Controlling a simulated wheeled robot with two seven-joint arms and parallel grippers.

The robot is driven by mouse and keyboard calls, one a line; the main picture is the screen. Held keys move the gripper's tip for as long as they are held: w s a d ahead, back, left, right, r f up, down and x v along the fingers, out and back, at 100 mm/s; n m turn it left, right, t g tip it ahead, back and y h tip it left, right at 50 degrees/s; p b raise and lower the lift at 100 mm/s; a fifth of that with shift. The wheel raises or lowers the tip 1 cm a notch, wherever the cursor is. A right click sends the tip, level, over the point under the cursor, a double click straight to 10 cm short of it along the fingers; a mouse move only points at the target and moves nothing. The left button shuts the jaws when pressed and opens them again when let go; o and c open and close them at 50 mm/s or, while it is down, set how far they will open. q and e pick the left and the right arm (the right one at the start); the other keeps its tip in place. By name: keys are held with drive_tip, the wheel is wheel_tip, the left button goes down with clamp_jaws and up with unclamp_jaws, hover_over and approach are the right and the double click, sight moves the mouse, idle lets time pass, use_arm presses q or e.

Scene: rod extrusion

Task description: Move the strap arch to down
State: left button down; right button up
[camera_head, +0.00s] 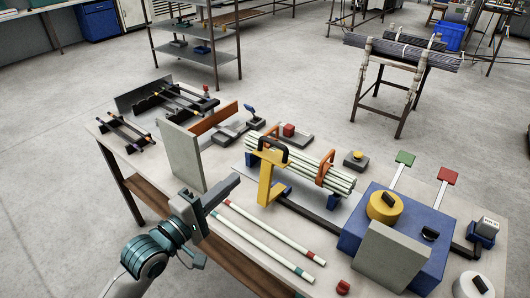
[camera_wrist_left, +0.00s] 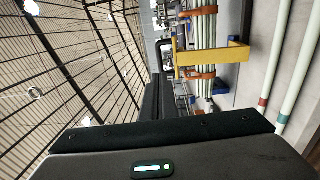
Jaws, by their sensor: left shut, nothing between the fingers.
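A bundle of pale rods (camera_head: 297,162) lies on blue supports on the table. An orange strap arch (camera_head: 326,168) stands over its right part, and a second orange arch (camera_head: 257,141) over its left end. A black arch (camera_head: 272,142) tops a yellow bracket (camera_head: 265,180) in front of the bundle. In the left wrist view the bracket (camera_wrist_left: 212,57) and orange arch (camera_wrist_left: 200,74) show ahead, to the right. My left gripper (camera_head: 236,184) is shut and empty, in front and left of the bracket, apart from it. My right gripper is not in view.
A grey upright plate (camera_head: 183,155) stands left, close behind my gripper. Two pale rods (camera_head: 262,240) with coloured bands lie in front. A blue box (camera_head: 350,240) with a yellow disc and levers stands right. A black bar (camera_head: 310,218) runs from bracket to box.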

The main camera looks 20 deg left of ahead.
sight(273, 145)
use_arm(q)
drive_tip(key=shift+w, duration=0.1)
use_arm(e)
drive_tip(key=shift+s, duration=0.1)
